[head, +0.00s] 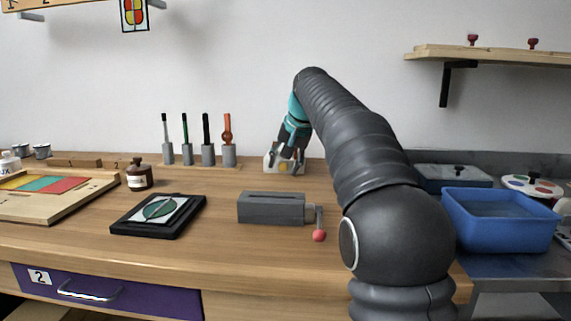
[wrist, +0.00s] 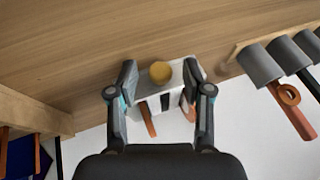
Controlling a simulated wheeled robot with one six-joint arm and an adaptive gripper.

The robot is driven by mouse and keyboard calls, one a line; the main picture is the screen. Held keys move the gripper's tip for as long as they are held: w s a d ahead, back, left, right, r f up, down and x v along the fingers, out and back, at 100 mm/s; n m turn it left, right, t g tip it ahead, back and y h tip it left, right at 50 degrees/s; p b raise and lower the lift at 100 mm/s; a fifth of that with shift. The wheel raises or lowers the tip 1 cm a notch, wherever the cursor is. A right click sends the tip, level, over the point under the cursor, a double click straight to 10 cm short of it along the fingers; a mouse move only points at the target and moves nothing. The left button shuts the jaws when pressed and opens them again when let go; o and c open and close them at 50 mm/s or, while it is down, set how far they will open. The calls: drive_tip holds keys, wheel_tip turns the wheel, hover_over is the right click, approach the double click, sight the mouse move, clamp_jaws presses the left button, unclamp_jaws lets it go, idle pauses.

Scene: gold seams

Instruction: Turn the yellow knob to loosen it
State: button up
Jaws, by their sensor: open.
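The yellow knob (wrist: 161,72) is a small round cap on a pale block-shaped device (wrist: 176,86) standing on the wooden bench. In the wrist view the knob lies between and a little beyond my open fingertips (wrist: 160,78), with space on both sides of it. In the head view my gripper (head: 287,153) is over the device (head: 270,164) at the back of the bench. The knob shows there only as a small yellow spot (head: 283,168), partly covered by my fingers. I cannot tell the height of my fingertips above the knob.
A rack of handled tools (head: 207,153) stands left of the device; its grey holders (wrist: 260,65) show on the right in the wrist view. A grey vise-like block with a red-tipped lever (head: 272,208) lies in front. A blue bin (head: 499,220) stands at right.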

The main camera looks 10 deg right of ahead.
clamp_jaws()
drive_tip(key=shift+r+p, duration=0.1)
drive_tip(key=shift+p, duration=0.25)
drive_tip(key=shift+a+r+h+p, duration=0.2)
drive_tip(key=shift+h+p, duration=0.3)
drive_tip(key=shift+p, duration=0.3)
drive_tip(key=shift+a+n+g+h+p, duration=0.1)
drive_tip(key=shift+n+g+h+p, duration=0.25)
drive_tip(key=shift+h+p, duration=0.35)
drive_tip(key=h, duration=0.2)
drive_tip(key=g, duration=0.1)
drive_tip(key=shift+w+a+f+n+h+p, duration=0.2)
drive_tip(key=shift+a+f+n+h+p, duration=0.05)
drive_tip(key=shift+h+p, duration=0.15)
drive_tip(key=shift+a+n+g+h, duration=0.15)
drive_tip(key=shift+n+g+h, duration=0.2)
drive_tip(key=shift+h, duration=1.15)
